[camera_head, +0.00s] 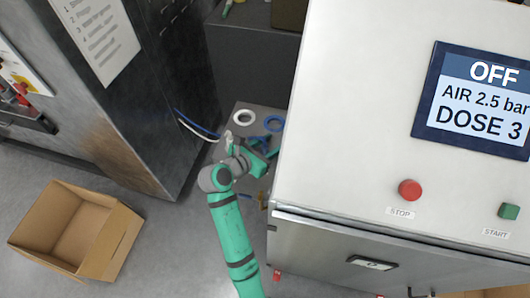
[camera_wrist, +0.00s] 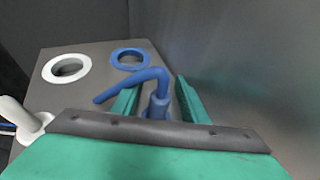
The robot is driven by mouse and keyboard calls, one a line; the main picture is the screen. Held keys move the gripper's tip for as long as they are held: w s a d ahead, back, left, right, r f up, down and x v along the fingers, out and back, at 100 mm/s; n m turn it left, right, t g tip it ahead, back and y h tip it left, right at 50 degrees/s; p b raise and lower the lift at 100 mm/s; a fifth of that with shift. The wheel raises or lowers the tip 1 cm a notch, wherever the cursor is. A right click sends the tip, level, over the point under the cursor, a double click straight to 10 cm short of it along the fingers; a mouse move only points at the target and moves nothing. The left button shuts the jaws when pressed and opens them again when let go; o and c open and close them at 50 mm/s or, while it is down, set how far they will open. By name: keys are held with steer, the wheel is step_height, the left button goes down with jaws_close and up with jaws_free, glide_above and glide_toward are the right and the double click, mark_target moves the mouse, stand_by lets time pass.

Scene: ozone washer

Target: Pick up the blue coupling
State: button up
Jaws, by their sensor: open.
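The blue coupling (camera_wrist: 157,102) stands upright between the two green fingers of my gripper (camera_wrist: 159,95) in the wrist view. Its bent lever reaches up and to the left, over the left finger. The fingers are open, with a gap showing on the right; the coupling's base is hidden behind the gripper's front edge. In the head view my gripper (camera_head: 262,157) is low beside the white cabinet, and the coupling is mostly hidden there by the gripper.
A white ring (camera_wrist: 52,73) and a blue ring (camera_wrist: 115,62) lie on the grey surface (camera_wrist: 100,88) behind. A white coupling (camera_wrist: 22,117) stands close at left. A metal wall (camera_wrist: 240,60) and the white cabinet (camera_head: 340,130) bound the right. An open cardboard box (camera_head: 110,240) sits on the floor.

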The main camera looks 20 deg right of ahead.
jaws_close()
steer(key=shift+r, duration=0.1)
